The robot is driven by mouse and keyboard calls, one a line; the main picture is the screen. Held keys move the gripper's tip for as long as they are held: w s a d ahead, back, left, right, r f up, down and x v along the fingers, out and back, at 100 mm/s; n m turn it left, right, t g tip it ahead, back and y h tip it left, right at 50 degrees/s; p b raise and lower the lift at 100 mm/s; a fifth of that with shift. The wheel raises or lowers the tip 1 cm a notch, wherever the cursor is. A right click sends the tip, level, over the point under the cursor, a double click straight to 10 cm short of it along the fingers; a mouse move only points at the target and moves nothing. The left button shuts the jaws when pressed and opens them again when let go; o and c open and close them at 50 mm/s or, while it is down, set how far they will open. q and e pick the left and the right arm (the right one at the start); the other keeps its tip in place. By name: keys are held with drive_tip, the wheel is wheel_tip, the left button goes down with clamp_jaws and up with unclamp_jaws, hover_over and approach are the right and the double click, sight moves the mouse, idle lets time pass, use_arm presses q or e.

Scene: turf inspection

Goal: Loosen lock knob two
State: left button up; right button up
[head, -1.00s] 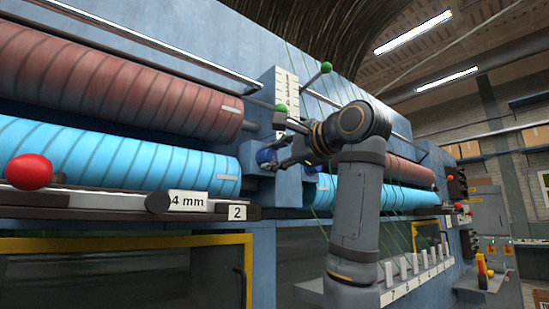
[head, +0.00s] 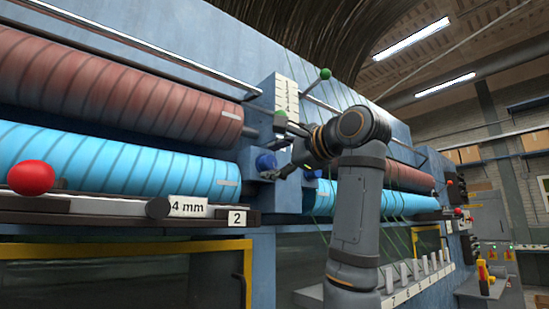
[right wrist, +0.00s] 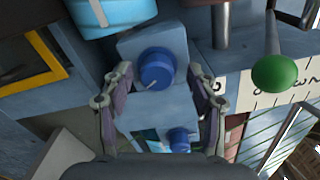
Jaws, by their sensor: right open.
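A round blue knob (head: 265,161) sits on a blue block of the machine, between the rollers; no number shows on it. It also shows in the right wrist view (right wrist: 157,69), with a white mark on its face towards the lower left. A second, smaller-looking blue knob (right wrist: 180,140) shows lower down there. My right gripper (head: 286,156) is open just right of the first knob in the head view. In the right wrist view its fingers (right wrist: 160,82) stand on both sides of that knob, apparently not touching it. My left gripper is not in view.
A green ball lever (head: 281,116) and a scale plate (head: 286,95) are close above the gripper. A cyan roller (head: 115,165) and a red roller (head: 110,85) lie to the left. A rail with a "2" plate (head: 237,217) runs below them. Numbered white tabs (head: 415,272) stand lower right.

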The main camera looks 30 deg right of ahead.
drive_tip(key=shift+s+d, duration=0.1)
drive_tip(key=shift+s, duration=0.2)
drive_tip(key=s, duration=0.7)
drive_tip(key=shift+d, duration=0.2)
drive_tip(key=shift+w, duration=0.1)
